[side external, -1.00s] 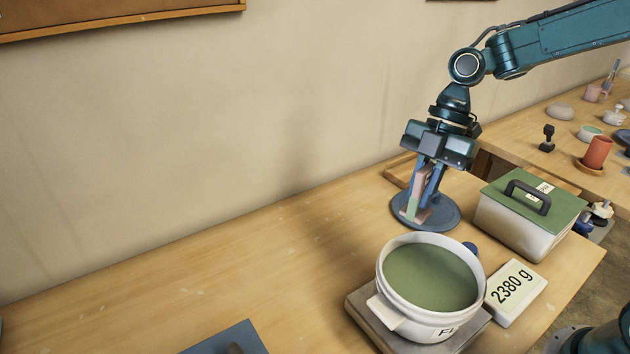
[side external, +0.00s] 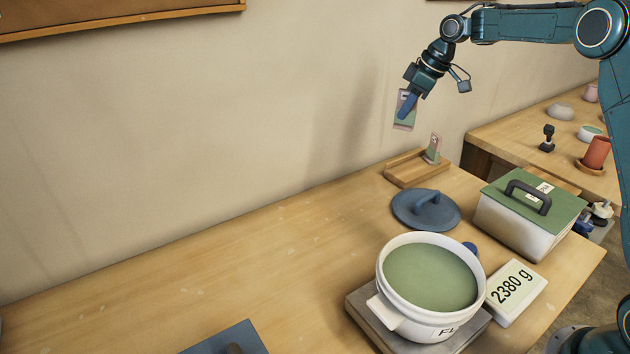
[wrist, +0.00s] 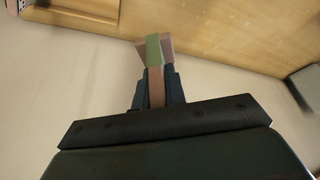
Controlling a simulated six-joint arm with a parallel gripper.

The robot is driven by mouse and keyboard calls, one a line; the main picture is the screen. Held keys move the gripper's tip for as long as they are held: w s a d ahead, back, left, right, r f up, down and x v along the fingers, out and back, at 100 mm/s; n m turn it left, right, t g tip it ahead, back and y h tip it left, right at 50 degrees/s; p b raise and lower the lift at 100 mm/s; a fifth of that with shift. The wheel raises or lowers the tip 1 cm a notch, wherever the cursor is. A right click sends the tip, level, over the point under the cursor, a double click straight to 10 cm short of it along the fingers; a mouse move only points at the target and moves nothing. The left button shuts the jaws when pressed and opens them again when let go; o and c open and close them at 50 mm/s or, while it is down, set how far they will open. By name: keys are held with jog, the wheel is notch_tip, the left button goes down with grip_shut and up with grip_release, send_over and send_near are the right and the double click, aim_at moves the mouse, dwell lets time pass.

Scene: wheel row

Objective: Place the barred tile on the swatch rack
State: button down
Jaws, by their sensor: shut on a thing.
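My gripper (side external: 407,106) is raised in the air, shut on a flat tile (side external: 401,122) with pink and green areas and a small dark mark near its top. The tile hangs tilted, above and left of the swatch rack. In the wrist view the tile (wrist: 154,48) shows between the fingers, pink with a green band. The wooden swatch rack (side external: 403,177) lies at the table's back edge by the wall. Another small pink and green tile (side external: 433,150) stands upright at its right end. The held tile is clear of the rack.
A blue round lid (side external: 427,212) lies in front of the rack. A white pot (side external: 398,318) of green material sits on a scale (side external: 360,305) with a 2380 g display (side external: 514,289). A green-lidded box (side external: 515,225) stands right. The table's left middle is clear.

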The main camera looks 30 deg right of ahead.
jog(key=shift+w+d+m+h, duration=0.65)
jog(key=shift+w+d+m, duration=0.85)
jog(key=shift+d, duration=1.45)
jog(key=shift+w+d+m+h, duration=0.85)
jog(key=shift+d+m, duration=0.95)
jog(key=shift+d, duration=1.15)
jog(key=shift+t, duration=0.3)
notch_tip(320, 180, down, 20)
jog(key=shift+w+r, duration=0.15)
jog(key=shift+r, duration=0.1)
jog(key=shift+f, duration=0.15)
jog(key=c, duration=1.5)
grip_release()
jog(key=shift+o, duration=0.2)
jog(key=v, duration=1.2)
jog(key=shift+d, duration=0.15)
